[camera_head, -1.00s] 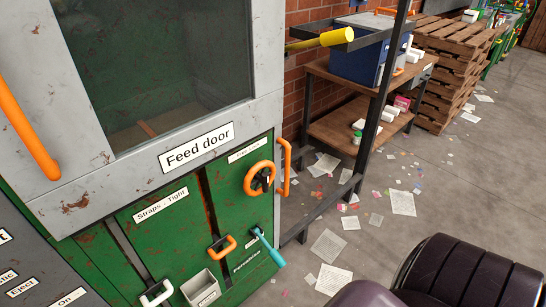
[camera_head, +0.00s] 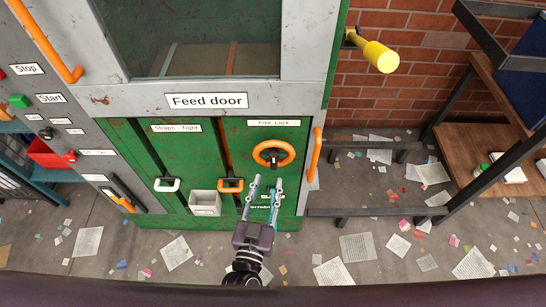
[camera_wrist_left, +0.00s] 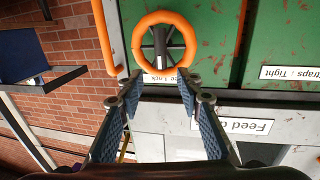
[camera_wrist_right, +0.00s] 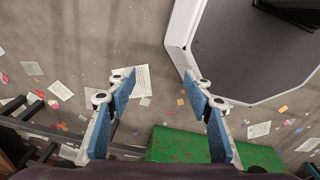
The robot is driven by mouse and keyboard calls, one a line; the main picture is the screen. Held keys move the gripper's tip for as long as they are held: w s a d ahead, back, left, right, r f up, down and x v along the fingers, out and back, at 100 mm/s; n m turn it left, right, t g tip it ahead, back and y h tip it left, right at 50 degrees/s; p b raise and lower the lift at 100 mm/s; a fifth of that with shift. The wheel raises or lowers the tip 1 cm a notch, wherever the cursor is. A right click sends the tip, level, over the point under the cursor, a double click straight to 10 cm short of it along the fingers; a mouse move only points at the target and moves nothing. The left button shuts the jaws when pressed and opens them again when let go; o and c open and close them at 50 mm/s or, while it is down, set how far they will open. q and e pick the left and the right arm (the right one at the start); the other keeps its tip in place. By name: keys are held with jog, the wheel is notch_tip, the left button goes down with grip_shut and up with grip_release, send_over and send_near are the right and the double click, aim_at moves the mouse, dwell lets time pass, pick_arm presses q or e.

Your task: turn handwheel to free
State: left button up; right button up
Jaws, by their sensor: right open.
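The orange handwheel (camera_head: 289,155), a ring with a dark hub, is mounted on the green lower panel of the machine. A label reading "Free Lock" (camera_head: 274,123) is above it. In the left wrist view the handwheel (camera_wrist_left: 139,38) appears upside down beyond the fingers, with its dark spokes and hub showing. My left gripper (camera_head: 263,184) is open and empty, just below the handwheel in the head view and apart from it. My right gripper (camera_wrist_right: 155,82) shows only in its wrist view, open and empty above the floor.
An orange vertical handle (camera_head: 316,150) is right of the wheel. Orange and white strap handles and a grey box (camera_head: 205,203) are to its left. A yellow cylinder (camera_head: 380,57) sticks out at upper right. Papers litter the floor.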

aim_at(273, 159)
pick_arm(q)
jog(key=w, duration=0.4)
jog(key=w+d+p, duration=0.1)
jog(key=w, duration=0.2)
jog(key=shift+r, duration=0.2)
jog(key=shift+w+d, duration=0.25)
jog(key=shift+w, duration=0.05)
grip_shut()
pick_arm(e)
jog(key=shift+w+a+r, duration=0.1)
jog(key=shift+a+r, duration=0.25)
jog(key=shift+r, duration=0.35)
